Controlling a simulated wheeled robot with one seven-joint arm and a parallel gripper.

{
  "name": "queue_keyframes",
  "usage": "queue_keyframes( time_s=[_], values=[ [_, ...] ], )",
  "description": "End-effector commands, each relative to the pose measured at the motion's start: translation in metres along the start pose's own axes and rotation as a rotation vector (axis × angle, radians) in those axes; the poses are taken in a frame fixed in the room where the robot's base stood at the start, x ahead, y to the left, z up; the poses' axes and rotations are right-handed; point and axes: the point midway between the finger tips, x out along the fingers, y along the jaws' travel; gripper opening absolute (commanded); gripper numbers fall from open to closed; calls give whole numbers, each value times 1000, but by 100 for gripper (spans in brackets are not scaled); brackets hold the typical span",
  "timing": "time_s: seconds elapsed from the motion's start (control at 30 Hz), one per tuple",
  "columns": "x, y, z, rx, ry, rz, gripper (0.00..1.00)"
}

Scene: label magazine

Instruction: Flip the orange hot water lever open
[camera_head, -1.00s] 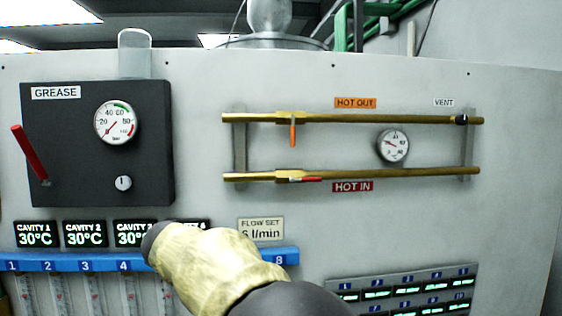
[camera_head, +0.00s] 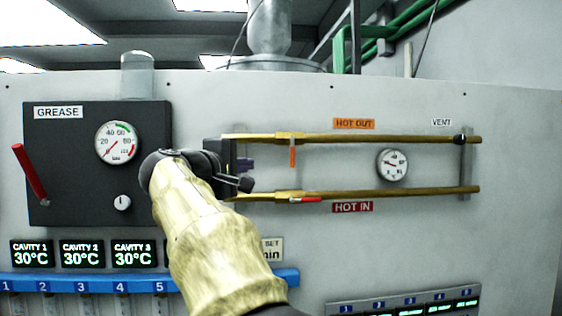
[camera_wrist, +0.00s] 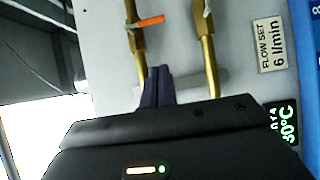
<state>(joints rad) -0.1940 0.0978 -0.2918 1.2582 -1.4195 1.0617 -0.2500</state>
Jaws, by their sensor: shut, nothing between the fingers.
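The orange lever (camera_head: 292,156) hangs straight down from the valve on the upper brass pipe (camera_head: 380,139), below the orange HOT OUT label (camera_head: 354,124). In the wrist view the lever (camera_wrist: 150,21) sticks out sideways across its pipe, beyond the fingertips. My gripper (camera_head: 246,165) is in front of the left ends of the pipes, left of the lever and apart from it. In the wrist view its dark fingers (camera_wrist: 158,72) are together and empty, between the two pipes. My wrist hides the gripper's rear and part of the panel.
A lower brass pipe (camera_head: 400,191) carries a red lever (camera_head: 306,199) lying along it, above the HOT IN label (camera_head: 352,207). A round gauge (camera_head: 392,165) sits between the pipes. A dark GREASE box (camera_head: 70,170) with a red handle (camera_head: 29,172) stands left.

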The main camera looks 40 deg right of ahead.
Motion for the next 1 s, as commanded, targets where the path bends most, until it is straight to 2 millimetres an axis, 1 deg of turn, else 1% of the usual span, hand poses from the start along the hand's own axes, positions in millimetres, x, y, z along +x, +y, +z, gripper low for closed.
queue_keyframes(
  time_s=[0.1, 0.5, 0.57, 0.6, 0.77, 1.0],
  values=[
    [17, 4, 2, -3, -5, -1, 0],
    [87, 4, 1, -4, -5, -2, 0],
    [97, 4, 4, -2, -5, -2, 0],
    [101, 4, 11, -2, -5, -3, 0],
    [115, 2, 25, -1, -3, -2, 0],
    [120, -1, 29, 0, 0, -2, 0]
  ],
)
